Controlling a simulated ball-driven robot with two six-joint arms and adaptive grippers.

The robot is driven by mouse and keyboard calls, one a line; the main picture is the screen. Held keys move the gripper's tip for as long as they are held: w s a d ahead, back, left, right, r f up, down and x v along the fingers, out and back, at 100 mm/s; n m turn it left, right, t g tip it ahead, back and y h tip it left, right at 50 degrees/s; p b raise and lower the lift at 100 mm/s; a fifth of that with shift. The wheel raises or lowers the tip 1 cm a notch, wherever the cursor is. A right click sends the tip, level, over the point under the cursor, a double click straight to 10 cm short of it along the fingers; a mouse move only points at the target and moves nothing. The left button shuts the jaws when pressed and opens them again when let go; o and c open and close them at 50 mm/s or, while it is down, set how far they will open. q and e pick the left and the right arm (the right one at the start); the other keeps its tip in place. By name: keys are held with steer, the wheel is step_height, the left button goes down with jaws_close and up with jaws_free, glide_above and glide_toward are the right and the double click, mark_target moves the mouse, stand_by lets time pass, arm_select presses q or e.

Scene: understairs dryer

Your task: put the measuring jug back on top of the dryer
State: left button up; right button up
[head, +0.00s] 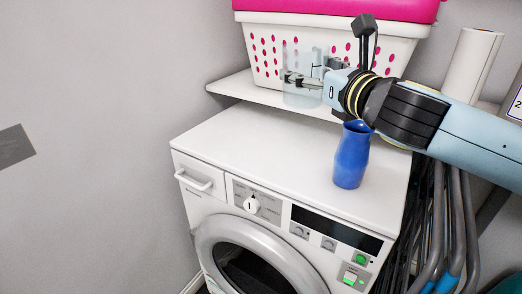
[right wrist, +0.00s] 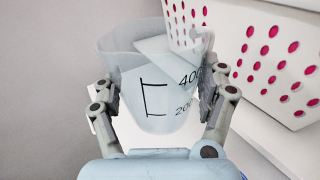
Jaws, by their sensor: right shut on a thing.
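The measuring jug (right wrist: 160,85) is translucent with dark scale marks. In the right wrist view it sits between both fingers of my right gripper (right wrist: 162,100), which is shut on it. In the head view the jug (head: 302,92) and the right gripper (head: 308,80) are in front of the basket, above the rear part of the dryer. The jug appears held in the air, apart from the top. The white dryer (head: 240,135) has a mostly bare top. My left gripper is not in view.
A blue vase (head: 352,158) stands at the right of the dryer top. Behind, a shelf (head: 235,85) bears a white basket (head: 262,50) with pink holes. A paper roll (head: 472,62) and folded dark tubing stand at right. The left and middle of the top are clear.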

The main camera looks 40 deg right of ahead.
mark_target(314, 101)
steer(key=f+b, duration=0.1)
steer(key=f, duration=0.1)
steer(key=f+b, duration=0.1)
steer(key=f, duration=0.1)
steer(key=shift+w+d+f+b, duration=0.1)
steer(key=shift+w+d+b, duration=0.1)
steer(key=shift+b, duration=0.15)
steer(key=shift+a+f+b, duration=0.15)
steer(key=shift+f+b, duration=0.2)
steer(key=shift+b, duration=0.05)
steer(key=w+f+b, duration=0.1)
steer(key=w+f, duration=0.2)
steer(key=w+a+f+b, duration=0.1)
steer(key=w+f+b, duration=0.1)
steer(key=w+f, duration=0.2)
steer(key=w+a+f+b, duration=0.1)
steer(key=w+f, duration=0.3)
steer(key=shift+w+a, duration=0.1)
steer(key=shift+w, duration=0.1)
steer(key=shift+r, duration=0.1)
steer(key=o, duration=1.3)
